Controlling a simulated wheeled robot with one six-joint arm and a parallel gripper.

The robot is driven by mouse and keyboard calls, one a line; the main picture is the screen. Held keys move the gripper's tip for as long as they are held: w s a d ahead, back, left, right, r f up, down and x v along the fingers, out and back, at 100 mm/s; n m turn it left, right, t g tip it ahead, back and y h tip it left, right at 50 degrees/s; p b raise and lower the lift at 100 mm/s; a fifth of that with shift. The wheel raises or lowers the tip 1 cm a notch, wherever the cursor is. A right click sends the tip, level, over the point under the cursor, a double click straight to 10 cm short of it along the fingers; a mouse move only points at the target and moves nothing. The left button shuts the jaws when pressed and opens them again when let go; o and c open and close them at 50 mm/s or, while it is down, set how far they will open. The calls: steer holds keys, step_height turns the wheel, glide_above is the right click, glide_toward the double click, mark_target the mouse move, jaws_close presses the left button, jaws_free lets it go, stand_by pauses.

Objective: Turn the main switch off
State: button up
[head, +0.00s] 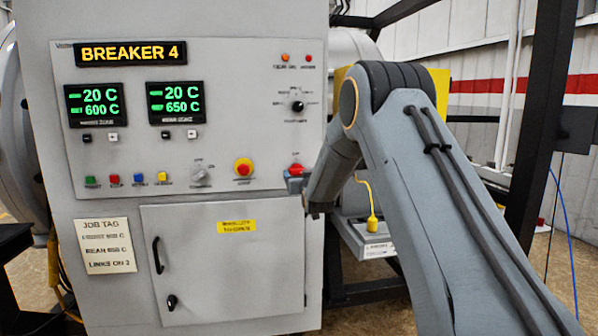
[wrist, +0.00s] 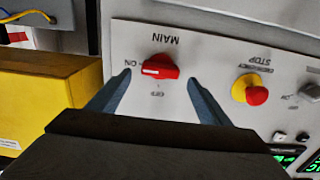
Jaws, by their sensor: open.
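The main switch is a red knob (wrist: 160,67) on the grey panel. In the wrist view, where the lettering is upside down, its white mark points left toward the ON label; the OFF label lies below it. It also shows in the head view (head: 296,168) at the panel's lower right corner. My gripper (wrist: 159,79) is open, with one blue-grey finger on each side of the knob in the picture. I cannot tell whether either finger touches it. In the head view my gripper (head: 296,184) is partly hidden by my arm.
A red emergency stop on a yellow base (wrist: 250,88) sits beside the switch, and also shows in the head view (head: 243,168). A grey selector (head: 199,173) is further left. A yellow box (wrist: 45,100) stands close at the wrist view's left. The display reads BREAKER 4 (head: 131,52).

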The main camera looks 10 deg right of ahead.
mark_target(298, 171)
steer(key=shift+w+p, duration=0.4)
steer(key=shift+w, duration=1.45)
steer(key=c, duration=1)
